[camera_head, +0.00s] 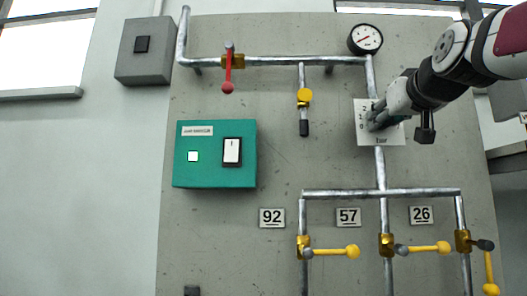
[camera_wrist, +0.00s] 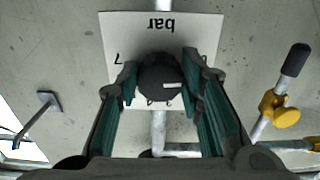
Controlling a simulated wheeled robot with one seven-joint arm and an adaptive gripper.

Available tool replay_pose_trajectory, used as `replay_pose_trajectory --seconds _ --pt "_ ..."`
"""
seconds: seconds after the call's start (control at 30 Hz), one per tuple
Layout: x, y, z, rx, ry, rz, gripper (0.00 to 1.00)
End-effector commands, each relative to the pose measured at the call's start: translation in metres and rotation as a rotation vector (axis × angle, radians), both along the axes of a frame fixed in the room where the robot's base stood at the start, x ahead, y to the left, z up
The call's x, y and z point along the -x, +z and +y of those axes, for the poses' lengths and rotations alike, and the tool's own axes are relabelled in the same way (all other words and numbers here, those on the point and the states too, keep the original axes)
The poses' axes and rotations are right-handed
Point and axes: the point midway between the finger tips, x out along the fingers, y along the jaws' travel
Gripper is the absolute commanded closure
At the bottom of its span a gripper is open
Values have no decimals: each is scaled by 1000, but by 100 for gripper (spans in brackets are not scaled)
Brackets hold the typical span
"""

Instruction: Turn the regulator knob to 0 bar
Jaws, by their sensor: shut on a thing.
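The regulator knob (camera_wrist: 160,78) is round and dark with a white pointer mark, seen in the wrist view in front of a white scale plate. The scale plate (camera_head: 393,135) reads "bar" and shows in the head view on the vertical pipe; it also shows upside down in the wrist view (camera_wrist: 205,40). My gripper (camera_wrist: 162,80) is shut on the knob, one finger on each side. In the head view my gripper (camera_head: 376,118) covers the knob and much of the scale, so most numbers are hidden.
A pressure gauge (camera_head: 365,39) sits above on the pipe. A red-handled valve (camera_head: 228,75), a yellow valve (camera_head: 304,97) and a green box (camera_head: 215,172) are to the left. Several yellow-handled valves (camera_head: 333,251) are below.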

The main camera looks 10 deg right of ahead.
Motion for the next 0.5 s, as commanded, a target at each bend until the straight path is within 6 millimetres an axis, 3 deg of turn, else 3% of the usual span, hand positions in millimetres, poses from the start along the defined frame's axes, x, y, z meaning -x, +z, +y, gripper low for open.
replay_pose_trajectory --seconds 0.5 --pt "0 -1 -1 204 0 61 94"
